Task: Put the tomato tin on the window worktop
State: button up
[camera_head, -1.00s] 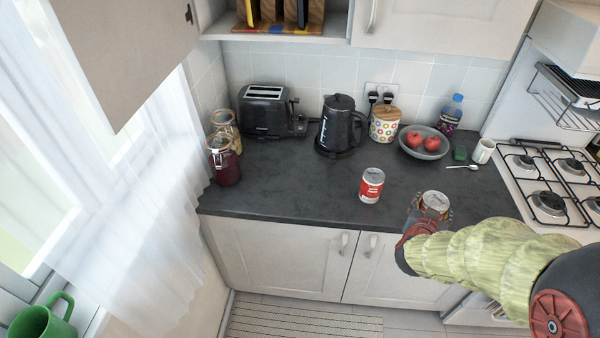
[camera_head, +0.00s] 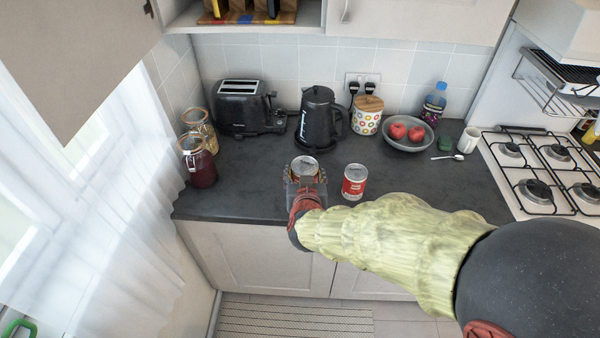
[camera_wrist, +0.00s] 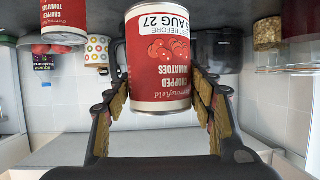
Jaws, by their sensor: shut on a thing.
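My gripper (camera_head: 306,182) is shut around a tomato tin (camera_head: 306,164), over the dark worktop (camera_head: 240,190) by the window. In the wrist view, which appears upside down, the held tin (camera_wrist: 160,75) has a red and white label reading "chopped tomatoes", with a finger on each side. A second, similar red and white tin (camera_head: 355,182) stands upright on the worktop just right of my gripper. It also shows in the wrist view (camera_wrist: 63,15). I cannot tell whether the held tin's base touches the worktop.
A toaster (camera_head: 242,105), kettle (camera_head: 318,118), patterned canister (camera_head: 367,117) and bowl of red fruit (camera_head: 405,141) line the back. Glass jars (camera_head: 198,165) stand left by the curtain. The hob (camera_head: 540,170) is at right. Worktop left of my gripper is clear.

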jog(key=w+f+b, duration=0.2)
jog(key=w+f, duration=0.2)
jog(key=f, duration=0.1)
jog(key=w+f+b, duration=0.2)
jog(key=w+f, duration=0.3)
jog(key=shift+f, duration=0.25)
jog(key=shift+f, duration=0.1)
jog(key=shift+f, duration=0.15)
jog(key=o, duration=1.6)
jog(key=shift+s, duration=0.1)
